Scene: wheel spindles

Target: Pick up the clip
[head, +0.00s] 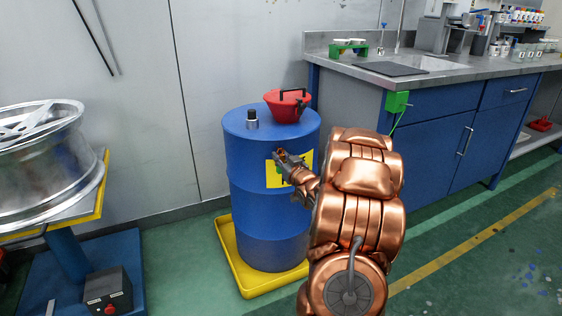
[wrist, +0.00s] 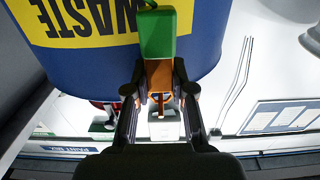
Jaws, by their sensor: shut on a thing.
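A clip with a green block and an orange part (wrist: 158,35) is held between the two fingers of my gripper (wrist: 160,92) in the wrist view. The fingers sit on either side of its orange part, and the green end sticks out beyond them. In the head view my gripper (head: 284,160) is in front of the blue drum (head: 250,205), near its yellow label. The clip is small and partly hidden there. I cannot tell whether it touches the drum.
The drum stands in a yellow tray (head: 236,272). A blue workbench (head: 418,152) is to the right, with a green box (head: 397,102) on its edge. A metal wheel (head: 45,150) is at left.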

